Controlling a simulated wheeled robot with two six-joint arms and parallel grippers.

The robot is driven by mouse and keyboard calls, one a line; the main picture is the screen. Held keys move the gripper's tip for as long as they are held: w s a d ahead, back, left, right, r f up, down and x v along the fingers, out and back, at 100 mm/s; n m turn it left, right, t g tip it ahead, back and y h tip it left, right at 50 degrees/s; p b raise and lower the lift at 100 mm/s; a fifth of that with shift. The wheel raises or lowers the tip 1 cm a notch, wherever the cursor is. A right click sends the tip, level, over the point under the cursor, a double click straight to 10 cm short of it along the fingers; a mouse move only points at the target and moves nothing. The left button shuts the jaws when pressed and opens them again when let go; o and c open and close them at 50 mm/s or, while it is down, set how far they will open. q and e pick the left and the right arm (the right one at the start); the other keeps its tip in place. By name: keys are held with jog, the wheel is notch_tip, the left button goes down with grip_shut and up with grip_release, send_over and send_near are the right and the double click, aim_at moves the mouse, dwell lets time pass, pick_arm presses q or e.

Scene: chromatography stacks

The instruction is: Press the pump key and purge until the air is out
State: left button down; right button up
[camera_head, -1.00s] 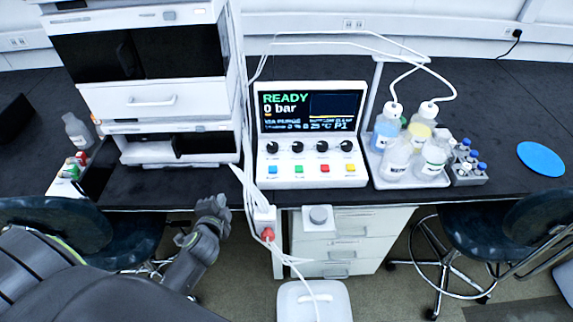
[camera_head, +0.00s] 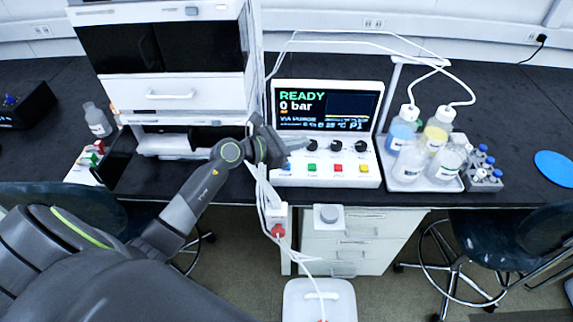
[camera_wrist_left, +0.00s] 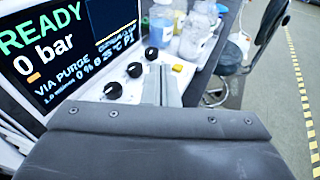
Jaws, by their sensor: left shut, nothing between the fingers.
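The white pump console (camera_head: 326,182) stands on the bench with a lit screen (camera_head: 305,105) reading "READY", "0 bar" and "VIA PURGE". Under the screen is a row of black knobs, then blue (camera_head: 285,168), green (camera_head: 312,168), red (camera_head: 338,168) and yellow (camera_head: 363,168) keys. My left gripper (camera_head: 303,144) is shut and empty in front of the knob row at the console's left; it hides the leftmost knob. In the left wrist view, its fingers (camera_wrist_left: 161,82) point past the knobs, near the yellow key (camera_wrist_left: 177,68); contact cannot be told. My right gripper is not in view.
A red valve knob (camera_head: 278,231) and a grey round knob (camera_head: 328,213) sit at the bench's front edge. White tubes run down to a waste container (camera_head: 320,302). Solvent bottles (camera_head: 404,130) stand in a tray right of the console; the instrument stack (camera_head: 170,92) stands left.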

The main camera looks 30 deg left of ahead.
pick_arm(q)
jog(key=w+a+f+m+g+y, duration=0.1)
jog(key=a+m+g+y, duration=0.3)
jog(key=m, duration=0.3)
jog(key=shift+w+a+f+y, duration=0.3)
jog(key=shift+w+a, duration=0.1)
jog(key=shift+a, duration=0.45)
notch_tip(320, 180, down, 8)
jog(key=b, duration=0.4)
jog(key=shift+b, duration=0.4)
jog(key=shift+f+b, duration=0.4)
jog(key=shift+r, duration=0.1)
dwell(0.8)
